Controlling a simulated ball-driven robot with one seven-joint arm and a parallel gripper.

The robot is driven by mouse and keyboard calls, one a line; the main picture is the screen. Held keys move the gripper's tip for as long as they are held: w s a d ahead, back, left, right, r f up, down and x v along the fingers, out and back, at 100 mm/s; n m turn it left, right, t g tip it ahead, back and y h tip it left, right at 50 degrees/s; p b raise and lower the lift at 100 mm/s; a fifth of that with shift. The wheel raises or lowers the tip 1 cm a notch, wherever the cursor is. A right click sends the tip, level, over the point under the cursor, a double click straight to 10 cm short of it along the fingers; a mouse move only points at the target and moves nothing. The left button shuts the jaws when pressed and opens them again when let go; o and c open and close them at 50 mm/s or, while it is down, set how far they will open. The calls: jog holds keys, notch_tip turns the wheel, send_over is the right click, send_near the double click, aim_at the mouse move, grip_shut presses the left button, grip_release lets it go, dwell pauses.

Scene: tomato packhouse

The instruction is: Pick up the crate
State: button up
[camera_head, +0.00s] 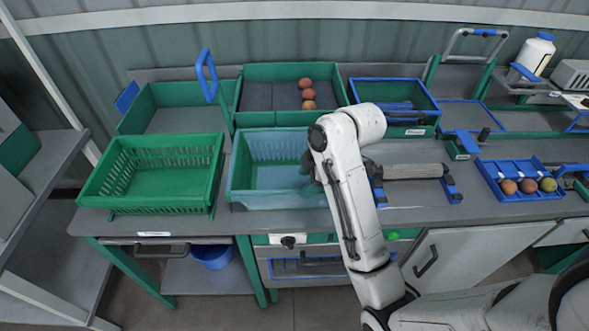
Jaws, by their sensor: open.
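A light blue crate (236,185) stands on the grey bench, left of my arm, and appears empty. A green slatted crate (98,192) stands beside it on the left, also empty. My gripper (311,176) is open at the right end of the light blue crate. My forearm hides part of it and that end of the crate. I cannot tell whether the fingers touch or straddle the crate's wall.
Behind stand a green tray with several tomatoes (308,94), an empty green tray with a blue handle (204,74) and a blue-rimmed bin (421,99). To the right are a roller (412,171) and a blue sorting tray (495,184). A blue bucket (211,257) sits below.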

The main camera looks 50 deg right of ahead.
aim_at(293, 198)
jog(key=p+x, duration=0.1)
jog(key=x, duration=0.8)
jog(key=shift+a+f, duration=0.2)
jog(key=shift+f, duration=0.15)
jog(key=shift+c, duration=0.2)
grip_shut()
jog(key=shift+r, duration=0.1)
